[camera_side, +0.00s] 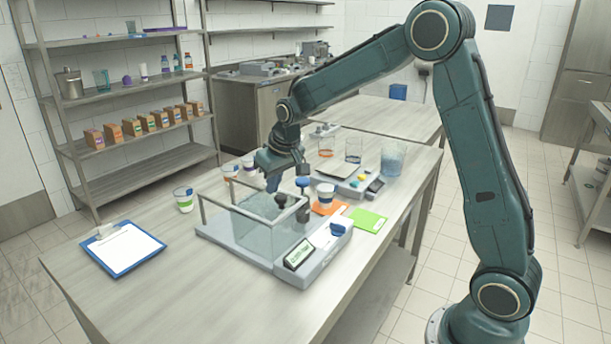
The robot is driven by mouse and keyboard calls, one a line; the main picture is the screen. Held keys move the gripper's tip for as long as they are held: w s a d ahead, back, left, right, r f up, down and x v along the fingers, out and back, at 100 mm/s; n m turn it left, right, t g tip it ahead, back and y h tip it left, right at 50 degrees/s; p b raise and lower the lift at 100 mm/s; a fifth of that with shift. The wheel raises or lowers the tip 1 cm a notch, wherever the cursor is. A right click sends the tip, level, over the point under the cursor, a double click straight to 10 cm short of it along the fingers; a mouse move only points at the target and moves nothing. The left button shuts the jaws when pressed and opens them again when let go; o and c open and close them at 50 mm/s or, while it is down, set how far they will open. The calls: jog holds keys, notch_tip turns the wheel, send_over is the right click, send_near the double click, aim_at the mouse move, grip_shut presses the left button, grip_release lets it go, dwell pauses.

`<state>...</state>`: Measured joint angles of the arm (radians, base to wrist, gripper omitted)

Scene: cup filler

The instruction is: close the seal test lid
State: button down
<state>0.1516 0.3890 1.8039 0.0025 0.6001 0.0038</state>
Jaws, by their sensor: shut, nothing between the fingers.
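The seal tester stands on the table in the middle of the side view, with a grey base (215,236), a small display (298,254) and a clear chamber (258,237). A thin grey frame (240,212) runs around the chamber's upper part; I cannot tell clearly which part is the lid or how far it is tilted. Dark knobs (281,201) show at the chamber's right side. My gripper (272,183) points down just behind and above the chamber, its fingers shut and empty. Whether it touches the frame is unclear.
Cups stand around the tester, one at left (183,199) and one at right (325,196). Orange (330,208) and green (367,220) cards lie to the right. A scale (352,184) and a clear beaker (392,160) stand behind. A clipboard (123,248) lies front left; the table's front is clear.

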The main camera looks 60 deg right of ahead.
jog(key=shift+w+d+r, duration=0.1)
jog(key=shift+w+r, duration=0.05)
jog(key=shift+w, duration=0.45)
jog(key=shift+w+d+r, duration=0.1)
jog(key=shift+w, duration=0.45)
jog(key=shift+w+r, duration=0.15)
jog(key=shift+r, duration=0.15)
jog(key=v, duration=0.9)
jog(key=shift+r, duration=0.3)
jog(key=shift+s, duration=0.2)
jog(key=s+a+r+n+t, duration=0.1)
jog(key=s+a+r, duration=0.15)
jog(key=s, duration=0.65)
jog(key=s+a+r, duration=0.2)
jog(key=s+a, duration=0.1)
jog(key=s, duration=0.5)
jog(key=s+a+f, duration=0.2)
jog(key=s+f, duration=0.2)
jog(key=s, duration=1)
jog(key=shift+s+f+n+t+y, duration=0.15)
jog(key=shift+n+t+y, duration=0.15)
jog(key=shift+n, duration=0.1)
